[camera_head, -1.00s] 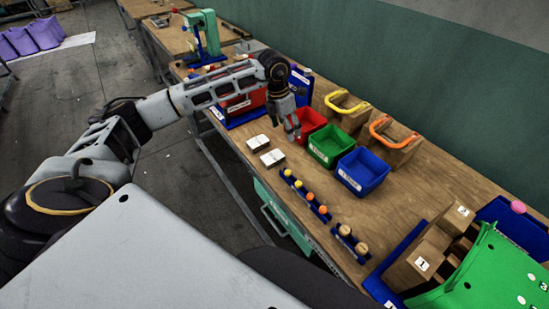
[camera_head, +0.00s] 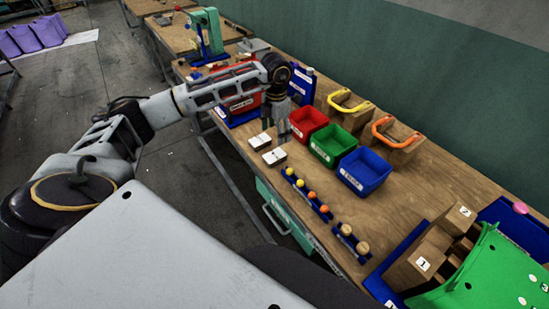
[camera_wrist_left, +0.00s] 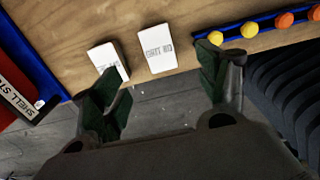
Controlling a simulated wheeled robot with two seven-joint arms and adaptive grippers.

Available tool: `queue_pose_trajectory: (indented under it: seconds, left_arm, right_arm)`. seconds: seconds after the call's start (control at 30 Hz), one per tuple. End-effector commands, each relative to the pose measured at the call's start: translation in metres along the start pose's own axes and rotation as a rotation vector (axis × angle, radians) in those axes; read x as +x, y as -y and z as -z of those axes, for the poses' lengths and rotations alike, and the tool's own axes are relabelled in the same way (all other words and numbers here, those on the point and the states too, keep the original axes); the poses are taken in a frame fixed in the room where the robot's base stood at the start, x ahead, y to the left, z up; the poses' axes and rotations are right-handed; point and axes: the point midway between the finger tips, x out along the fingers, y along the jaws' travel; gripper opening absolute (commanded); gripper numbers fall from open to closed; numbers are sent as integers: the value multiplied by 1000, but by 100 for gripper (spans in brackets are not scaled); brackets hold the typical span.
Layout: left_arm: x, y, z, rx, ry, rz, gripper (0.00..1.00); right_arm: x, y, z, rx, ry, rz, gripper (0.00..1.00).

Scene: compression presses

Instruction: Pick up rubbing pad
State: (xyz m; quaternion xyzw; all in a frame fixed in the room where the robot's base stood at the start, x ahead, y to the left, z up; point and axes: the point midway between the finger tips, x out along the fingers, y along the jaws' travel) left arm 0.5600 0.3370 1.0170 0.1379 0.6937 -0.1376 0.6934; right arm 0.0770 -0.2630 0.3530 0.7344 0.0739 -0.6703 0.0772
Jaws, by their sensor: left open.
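Two small white blocks with printed text, which look like rubbing pads, lie side by side on the wooden bench near its front edge. In the head view one pad (camera_head: 259,141) is farther back and the other pad (camera_head: 274,157) is nearer. My left gripper (camera_head: 277,124) is open and empty, beside the pads and in front of the red bin. In the left wrist view the left gripper (camera_wrist_left: 160,68) has its fingers spread wide; one pad (camera_wrist_left: 157,49) shows between them. The other pad (camera_wrist_left: 108,59) is partly hidden by the left fingertip. My right gripper is not in view.
Red (camera_head: 307,121), green (camera_head: 332,144) and blue (camera_head: 364,170) bins stand behind the pads. Blue racks with yellow and orange knobs (camera_head: 312,195) lie to the right. A blue tray with a red box (camera_head: 240,103) stands to the left. Bare bench (camera_head: 420,180) lies right of the bins.

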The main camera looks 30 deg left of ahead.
Motion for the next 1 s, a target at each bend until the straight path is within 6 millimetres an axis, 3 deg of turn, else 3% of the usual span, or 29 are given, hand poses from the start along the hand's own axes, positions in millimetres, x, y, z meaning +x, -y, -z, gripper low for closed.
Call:
queue_pose_trajectory:
  seconds: [0.5, 1.0]
  left_arm:
    - [64, 0, 0, -1, -2, 2, 74]
    - [75, 0, 0, 0, 0, 0, 74]
  right_arm:
    - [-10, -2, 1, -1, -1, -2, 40]
    - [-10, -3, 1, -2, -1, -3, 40]
